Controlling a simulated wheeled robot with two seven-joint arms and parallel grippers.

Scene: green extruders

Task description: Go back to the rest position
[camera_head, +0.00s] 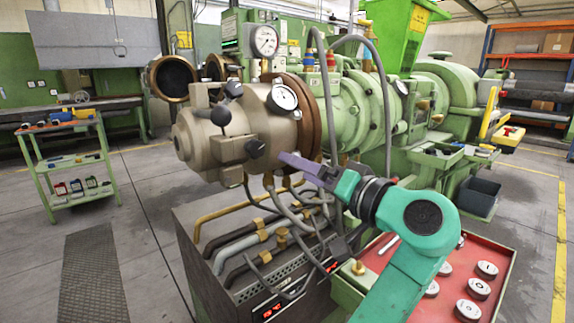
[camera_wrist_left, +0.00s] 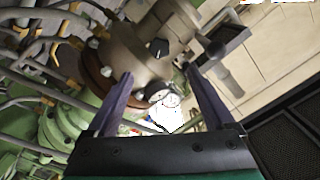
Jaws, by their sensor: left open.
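The extruder head (camera_head: 238,132) is a grey-brown metal barrel with black knobs and dial gauges. It fills the middle of the head view and shows in the left wrist view (camera_wrist_left: 150,45). My left gripper (camera_wrist_left: 162,92) is open, its purple fingers apart with nothing held between them.
Hoses (camera_head: 262,225) run below the extruder to a grey control box (camera_head: 215,270). A red-topped cart (camera_head: 489,251) with several round discs stands at the lower right. A green trolley (camera_head: 40,170) stands at the left, with open floor (camera_head: 150,205) between it and the control box.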

